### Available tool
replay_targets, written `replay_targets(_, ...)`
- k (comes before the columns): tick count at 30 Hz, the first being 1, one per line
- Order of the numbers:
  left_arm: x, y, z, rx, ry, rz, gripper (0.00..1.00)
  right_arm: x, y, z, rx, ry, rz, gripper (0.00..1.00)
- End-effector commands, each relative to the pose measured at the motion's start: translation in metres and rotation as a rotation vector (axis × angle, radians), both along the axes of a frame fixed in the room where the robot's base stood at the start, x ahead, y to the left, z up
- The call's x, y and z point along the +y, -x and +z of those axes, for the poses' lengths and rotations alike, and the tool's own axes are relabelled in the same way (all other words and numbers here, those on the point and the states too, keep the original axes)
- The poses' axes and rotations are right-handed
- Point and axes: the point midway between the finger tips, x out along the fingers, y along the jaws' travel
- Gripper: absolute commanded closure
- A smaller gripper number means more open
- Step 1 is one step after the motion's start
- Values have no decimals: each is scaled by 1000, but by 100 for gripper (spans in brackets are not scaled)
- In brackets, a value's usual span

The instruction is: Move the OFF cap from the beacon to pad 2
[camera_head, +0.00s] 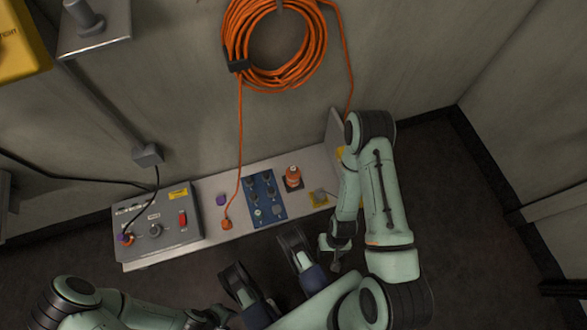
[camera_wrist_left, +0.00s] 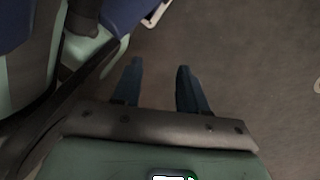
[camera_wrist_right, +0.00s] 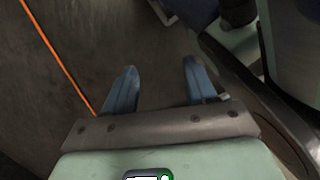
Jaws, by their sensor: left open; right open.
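The orange beacon (camera_head: 293,176) stands upright on the bench, right of the blue panel. Its labels are too small to read, so I cannot tell the OFF cap apart on it. The blue panel (camera_head: 264,198) carries several small dark and light knobs or spots; no pad number is readable. My right gripper (camera_head: 335,256) hangs in front of the bench's right end, apart from the beacon. Its open, empty fingers show in the right wrist view (camera_wrist_right: 161,84). My left gripper, low at the picture's bottom, shows open and empty in the left wrist view (camera_wrist_left: 158,86).
A grey control box (camera_head: 157,223) with a red switch stands on the bench (camera_head: 215,245) at left. An orange plug (camera_head: 226,224) and purple piece (camera_head: 221,200) sit beside it. An orange cable coil (camera_head: 275,82) hangs on the wall. A yellow-marked plate (camera_head: 319,198) lies right of the beacon.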

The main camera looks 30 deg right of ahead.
Motion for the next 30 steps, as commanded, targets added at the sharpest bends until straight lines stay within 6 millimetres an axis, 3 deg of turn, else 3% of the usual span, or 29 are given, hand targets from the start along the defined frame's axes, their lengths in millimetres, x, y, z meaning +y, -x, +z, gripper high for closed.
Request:
replay_targets(5, -2, -15, 7, -51, -3, -7, 57, -14, -80, -12, -68, -1, 63, 44)
replay_targets(8, -3, -28, 14, -94, -6, -12, 57, -26, -144, -8, -104, 12, 123, 44)
replay_targets(12, -6, -46, 24, -153, -9, -17, 57, -41, -228, 16, -143, 58, 196, 44)
replay_targets(15, -7, -56, 29, -187, -12, -21, 57, -50, -274, 39, -161, 100, 232, 44)
replay_targets(18, -7, -63, 34, -209, -14, -22, 57, -56, -305, 60, -173, 136, 251, 44)
replay_targets(21, -8, -68, 36, -224, -15, -23, 57, -59, -322, 73, -178, 159, 260, 44)
replay_targets(30, -8, -69, 36, -230, -15, -23, 57, -61, -329, 79, -179, 171, 264, 44)
